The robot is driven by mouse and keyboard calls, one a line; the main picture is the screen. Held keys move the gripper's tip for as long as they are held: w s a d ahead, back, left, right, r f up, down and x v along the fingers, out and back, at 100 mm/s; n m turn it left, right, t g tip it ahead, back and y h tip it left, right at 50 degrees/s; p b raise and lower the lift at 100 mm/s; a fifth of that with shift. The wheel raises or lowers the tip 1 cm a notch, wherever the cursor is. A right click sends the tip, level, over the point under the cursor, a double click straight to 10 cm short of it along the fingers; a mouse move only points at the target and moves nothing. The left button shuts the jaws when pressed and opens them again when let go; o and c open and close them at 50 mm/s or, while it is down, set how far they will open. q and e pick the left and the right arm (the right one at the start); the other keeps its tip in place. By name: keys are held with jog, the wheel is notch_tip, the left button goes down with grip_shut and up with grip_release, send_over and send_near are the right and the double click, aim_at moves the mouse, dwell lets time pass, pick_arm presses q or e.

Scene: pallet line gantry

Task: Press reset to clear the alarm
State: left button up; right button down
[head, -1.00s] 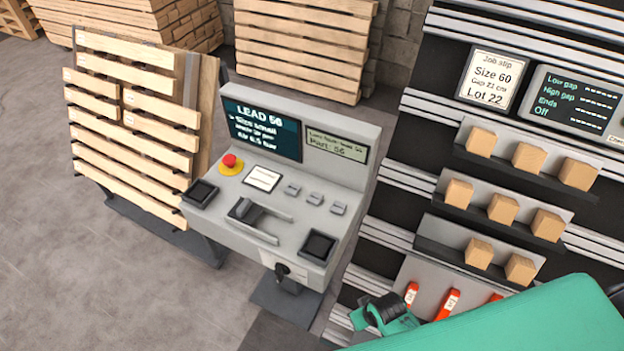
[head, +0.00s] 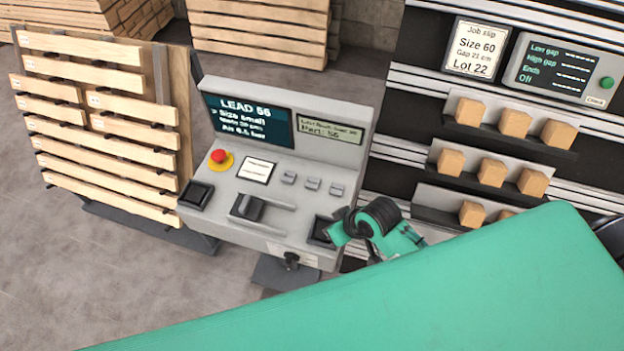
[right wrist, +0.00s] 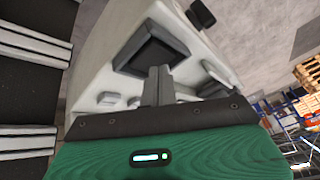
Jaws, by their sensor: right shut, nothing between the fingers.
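A grey control console (head: 290,222) stands at the centre of the head view. It carries a lit screen (head: 246,120), a red mushroom button (head: 218,156) on yellow, three small grey switches (head: 312,184), a left black square pad (head: 196,194) and a right black square pad (head: 321,230). I cannot read a reset label on any control. My right gripper (head: 340,229) is by the console's right front corner; its fingertips are not clear there. In the right wrist view its shut, empty fingers (right wrist: 158,82) point at a black square pad (right wrist: 150,52); contact cannot be told. My left gripper is out of view.
A rack of wooden slats (head: 100,125) stands left of the console. Shelves with wooden blocks (head: 491,173), a job slip (head: 477,48) and a panel (head: 562,66) with a green button (head: 606,83) are at right. The floor (head: 90,280) at lower left is clear.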

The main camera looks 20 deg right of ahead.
jog(key=w, duration=0.2)
jog(key=w+a+r+y, duration=0.1)
jog(key=w, duration=0.2)
jog(key=w+a+r+y, duration=0.1)
jog(key=w, duration=0.1)
jog(key=shift+w+r+n+p, duration=0.2)
jog(key=shift+w+n+p, duration=0.1)
jog(key=shift+n+p, duration=0.1)
jog(key=w+d+r+m+y, duration=0.1)
jog(key=w+r, duration=0.4)
jog(key=w, duration=0.5)
jog(key=shift+d+y+p, duration=0.3)
jog(key=shift+d+y, duration=0.4)
jog(key=shift+d, duration=0.45)
jog(key=b, duration=0.7)
send_over(317, 183)
notch_tip(317, 183, down, 7)
jog(key=shift+a+f, duration=0.1)
jog(key=shift+f, duration=0.75)
jog(key=shift+f, duration=0.4)
